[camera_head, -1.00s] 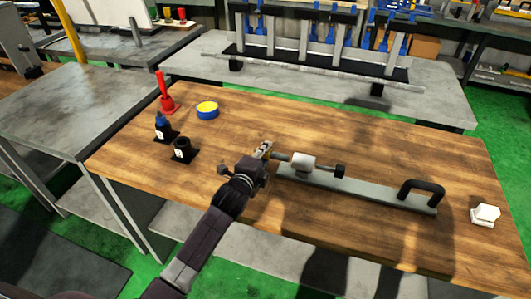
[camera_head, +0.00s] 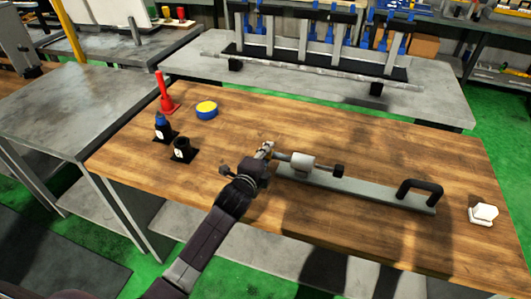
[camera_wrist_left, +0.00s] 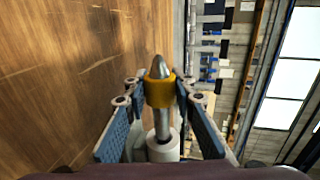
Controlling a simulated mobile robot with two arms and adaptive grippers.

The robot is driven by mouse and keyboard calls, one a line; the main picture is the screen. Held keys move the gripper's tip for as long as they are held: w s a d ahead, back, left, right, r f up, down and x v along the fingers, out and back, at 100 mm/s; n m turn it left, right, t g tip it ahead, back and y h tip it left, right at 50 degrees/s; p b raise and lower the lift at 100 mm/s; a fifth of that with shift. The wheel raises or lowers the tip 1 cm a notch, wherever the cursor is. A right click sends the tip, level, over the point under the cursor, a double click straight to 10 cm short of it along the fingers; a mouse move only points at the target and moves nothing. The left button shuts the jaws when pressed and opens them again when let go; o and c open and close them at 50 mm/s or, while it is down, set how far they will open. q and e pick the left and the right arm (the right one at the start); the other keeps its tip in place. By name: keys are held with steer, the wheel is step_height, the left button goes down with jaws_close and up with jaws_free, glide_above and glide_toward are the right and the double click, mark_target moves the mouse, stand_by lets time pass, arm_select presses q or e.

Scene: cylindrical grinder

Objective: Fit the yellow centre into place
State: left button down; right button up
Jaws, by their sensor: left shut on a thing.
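The yellow centre (camera_wrist_left: 160,92) has a yellow band, a pointed metal tip and a grey shank. My left gripper (camera_head: 267,150) is shut on it; in the left wrist view the blue-grey fingers (camera_wrist_left: 160,86) stand on both sides of it. The tip points up in that view. The shank runs down to a pale round collar (camera_wrist_left: 163,147); whether it is seated there is hidden. In the head view, a grey rod (camera_head: 282,156) lies between my left gripper and the pale block (camera_head: 303,162) of the fixture on a long grey base (camera_head: 365,190). My right gripper is out of view.
A red cone (camera_head: 164,98), a blue-topped piece (camera_head: 161,122), a black holder (camera_head: 182,147) and a yellow-blue tin (camera_head: 207,110) stand at the left. A black handle (camera_head: 421,188) and white block (camera_head: 484,213) are at the right. The wooden tabletop (camera_head: 330,125) behind the fixture is clear.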

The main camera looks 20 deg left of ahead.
mark_target(287, 160)
arm_select(q)
steer(key=shift+s+d+r, duration=0.1)
steer(key=shift+d+r, duration=0.05)
steer(key=shift+d, duration=3.15)
steer(key=c, duration=1.5)
jaws_free()
steer(key=shift+c, duration=0.2)
steer(key=shift+s+f, duration=0.1)
steer(key=shift+f, duration=0.1)
steer(key=v, duration=1.2)
steer(key=shift+r, duration=0.2)
